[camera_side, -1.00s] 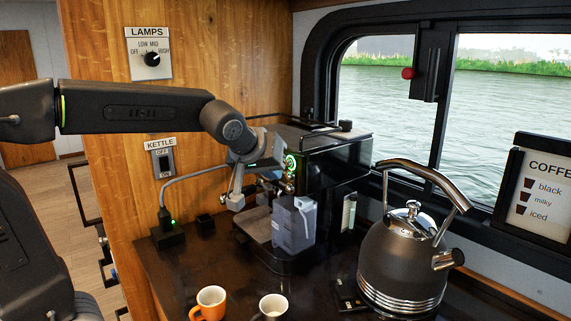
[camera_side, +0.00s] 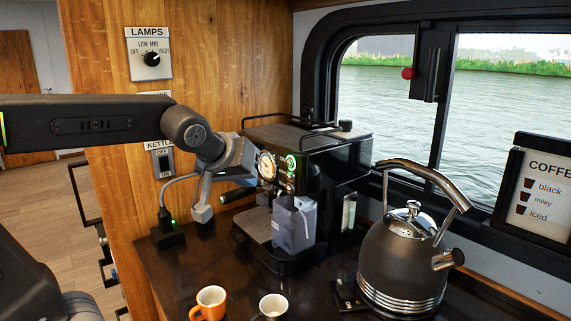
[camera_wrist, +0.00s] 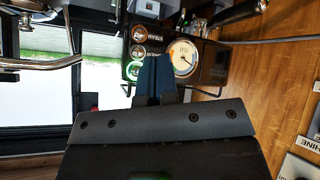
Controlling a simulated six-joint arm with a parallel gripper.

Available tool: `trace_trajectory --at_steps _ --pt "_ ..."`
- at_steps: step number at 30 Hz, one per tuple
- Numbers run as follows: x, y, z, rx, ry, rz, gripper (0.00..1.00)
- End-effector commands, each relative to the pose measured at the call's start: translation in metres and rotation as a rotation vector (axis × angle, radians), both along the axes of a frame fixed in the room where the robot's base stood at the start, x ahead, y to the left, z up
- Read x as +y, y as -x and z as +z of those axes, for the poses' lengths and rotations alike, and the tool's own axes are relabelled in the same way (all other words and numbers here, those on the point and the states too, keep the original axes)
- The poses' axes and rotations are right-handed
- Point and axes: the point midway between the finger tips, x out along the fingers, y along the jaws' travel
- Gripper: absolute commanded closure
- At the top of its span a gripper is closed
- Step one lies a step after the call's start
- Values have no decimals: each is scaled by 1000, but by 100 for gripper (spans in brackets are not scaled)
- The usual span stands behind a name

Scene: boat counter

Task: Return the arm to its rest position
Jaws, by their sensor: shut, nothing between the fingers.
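My gripper (camera_side: 203,213) hangs at the end of my arm at the left of the coffee machine, above the back left part of the counter. In the wrist view my gripper (camera_wrist: 154,62) shows as two dark blue fingers pressed together. The coffee machine (camera_side: 345,158) stands to its right, with its gauge and lit buttons facing the arm. The machine's gauge (camera_wrist: 183,57) also shows in the wrist view beside the fingers. No contact between my gripper and the machine is visible.
A kettle (camera_side: 400,255) stands at the right. An orange cup (camera_side: 209,304) and a white cup (camera_side: 273,307) stand at the front. A grey container (camera_side: 293,224) is at the machine. A plugged-in cable (camera_side: 178,183) runs close behind my gripper. The middle counter is clear.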

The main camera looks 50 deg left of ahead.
Motion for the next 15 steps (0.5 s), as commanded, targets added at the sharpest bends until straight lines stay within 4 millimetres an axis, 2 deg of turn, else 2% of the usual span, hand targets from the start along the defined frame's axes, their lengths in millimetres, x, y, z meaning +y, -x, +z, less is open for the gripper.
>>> trace_trajectory --at_steps 11,13,15 --pt "-1 1 -1 4 -2 -6 100" --pt "-7 11 -7 32 -15 -43 100" --pt "-19 31 -20 89 -41 -117 100"
